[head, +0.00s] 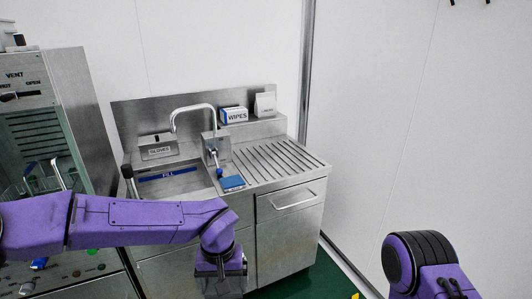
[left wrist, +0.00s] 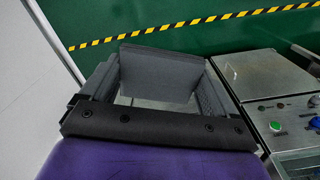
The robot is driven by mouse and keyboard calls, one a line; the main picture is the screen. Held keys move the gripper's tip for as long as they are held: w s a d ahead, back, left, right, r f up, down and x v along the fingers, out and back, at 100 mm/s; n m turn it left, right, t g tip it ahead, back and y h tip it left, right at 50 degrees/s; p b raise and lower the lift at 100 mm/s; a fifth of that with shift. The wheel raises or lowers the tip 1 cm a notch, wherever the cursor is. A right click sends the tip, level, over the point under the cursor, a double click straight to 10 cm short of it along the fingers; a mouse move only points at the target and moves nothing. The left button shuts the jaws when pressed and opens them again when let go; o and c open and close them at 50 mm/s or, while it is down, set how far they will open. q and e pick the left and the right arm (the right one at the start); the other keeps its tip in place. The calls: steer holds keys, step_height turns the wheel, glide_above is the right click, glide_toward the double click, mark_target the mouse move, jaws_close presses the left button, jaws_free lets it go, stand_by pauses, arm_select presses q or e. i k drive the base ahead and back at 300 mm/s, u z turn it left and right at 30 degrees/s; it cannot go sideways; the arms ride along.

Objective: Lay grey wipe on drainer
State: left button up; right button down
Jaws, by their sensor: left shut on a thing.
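The drainer (head: 290,160) is the ribbed steel surface right of the sink in the head view, and its ribs are bare. My left gripper (head: 221,285) hangs low in front of the cabinet, below and in front of the counter. In the left wrist view my left gripper (left wrist: 150,100) is shut on a flat grey sheet, which looks like the grey wipe (left wrist: 160,72). The wipe is hard to make out in the head view. Only part of my right arm shows at the lower right; its gripper is out of view.
The sink (head: 170,178) has a curved tap (head: 194,108). A blue pad (head: 232,183) lies on the counter's front edge between sink and drainer. A WIPES box (head: 234,115) and a grey box (head: 265,104) stand on the back ledge. A steel machine (head: 72,95) stands at left.

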mark_target(252, 167)
steer(key=i, duration=2.25)
steer(key=z, duration=0.9)
